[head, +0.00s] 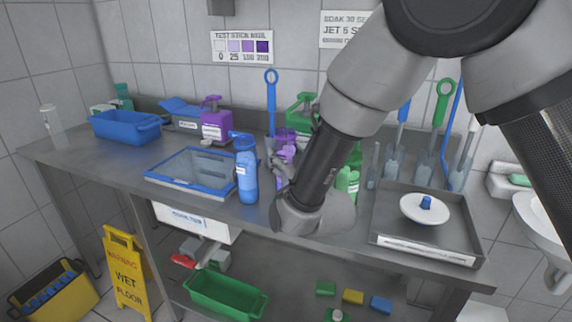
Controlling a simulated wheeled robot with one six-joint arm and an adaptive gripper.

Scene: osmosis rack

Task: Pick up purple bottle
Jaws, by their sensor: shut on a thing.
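A purple bottle (287,150) stands in the middle of the metal bench, among other bottles. My arm hides part of it on the right. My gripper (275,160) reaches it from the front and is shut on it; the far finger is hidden. I cannot tell whether its base touches the bench.
A blue spray bottle (246,170) stands close to the left of my gripper. Green bottles (348,180) are behind my arm. A blue-framed tray (190,168), a purple jug (212,122) and a blue tub (125,126) are on the left; a metal tray (450,240) is on the right.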

